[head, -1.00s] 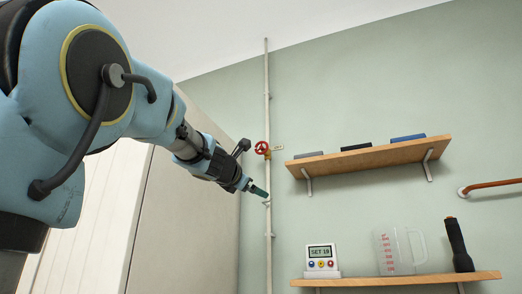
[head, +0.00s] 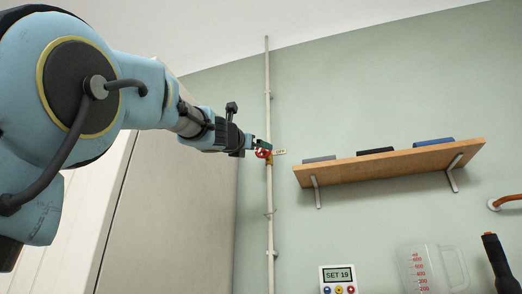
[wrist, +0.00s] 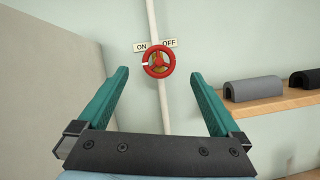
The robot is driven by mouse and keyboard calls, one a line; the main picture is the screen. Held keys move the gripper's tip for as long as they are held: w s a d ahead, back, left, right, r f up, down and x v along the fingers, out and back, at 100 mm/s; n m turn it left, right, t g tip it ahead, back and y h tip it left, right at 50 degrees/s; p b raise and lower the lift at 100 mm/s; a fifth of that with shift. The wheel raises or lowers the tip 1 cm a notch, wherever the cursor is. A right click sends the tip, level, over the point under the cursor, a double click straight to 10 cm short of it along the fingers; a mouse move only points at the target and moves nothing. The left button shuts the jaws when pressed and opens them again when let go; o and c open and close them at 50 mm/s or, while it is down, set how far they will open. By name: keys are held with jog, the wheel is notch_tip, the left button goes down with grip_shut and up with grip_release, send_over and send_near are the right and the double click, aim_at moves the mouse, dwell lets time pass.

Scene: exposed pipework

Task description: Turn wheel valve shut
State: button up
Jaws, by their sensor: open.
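The red wheel valve (wrist: 158,61) sits on a white vertical pipe (wrist: 155,20) against the green wall, with an ON label (wrist: 141,47) at its left and an OFF label (wrist: 169,43) at its right. A white mark shows on the left of its rim. My gripper (wrist: 158,80) is open and empty, its two green fingers apart to either side of the wheel in the wrist view. In the head view my gripper (head: 257,144) overlaps the wheel (head: 264,153) and partly hides it. I cannot tell whether they touch.
A wooden shelf (head: 400,163) with grey, black and blue pieces is to the right of the pipe. Below it are a SET 19 display box (head: 338,278), a clear measuring jug (head: 432,268) and a black flashlight (head: 498,266). A tall pale panel (head: 180,200) stands at the left.

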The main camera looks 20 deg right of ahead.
aim_at(264, 158)
jog(key=p+x, duration=0.4)
jog(key=x, duration=0.5)
jog(key=c, duration=1.3)
jog(key=shift+c, duration=0.2)
